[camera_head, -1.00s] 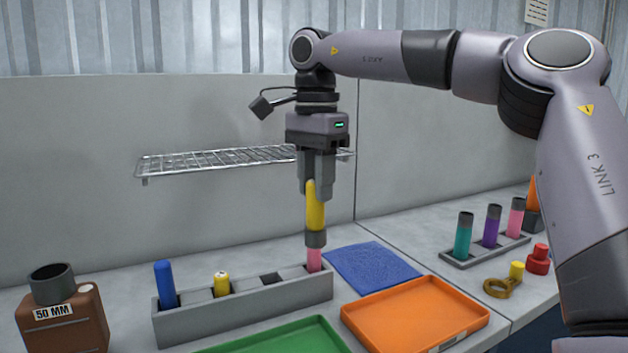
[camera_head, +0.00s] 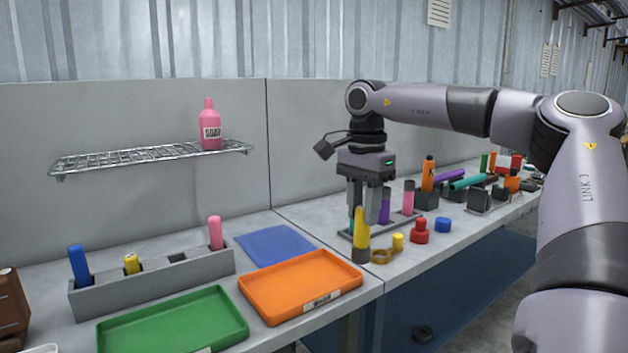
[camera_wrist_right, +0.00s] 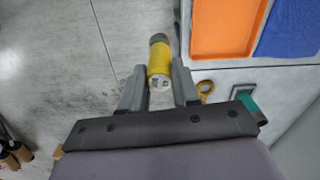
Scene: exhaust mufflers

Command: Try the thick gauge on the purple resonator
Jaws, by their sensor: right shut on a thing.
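My right gripper (camera_head: 363,205) is shut on a yellow gauge (camera_head: 361,228) with a dark grey lower end. The gauge hangs roughly upright, its dark end down. It also shows between the fingers in the right wrist view (camera_wrist_right: 159,62). The purple resonator (camera_head: 385,207) stands in a grey rack (camera_head: 408,229), just behind and right of the gripper in the head view. A pink resonator (camera_head: 407,198) stands to its right; a teal one (camera_head: 351,218) is mostly hidden behind the gripper. I cannot tell the gap between gauge and rack. My left gripper is out of view.
A grey gauge holder (camera_head: 155,280) at left holds blue, short yellow and pink pieces, with one dark empty slot. Green (camera_head: 172,320) and orange (camera_head: 300,284) trays and a blue cloth (camera_head: 274,245) lie nearby. A yellow-brown ring (camera_head: 381,257) and red piece (camera_head: 420,232) lie near the gauge.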

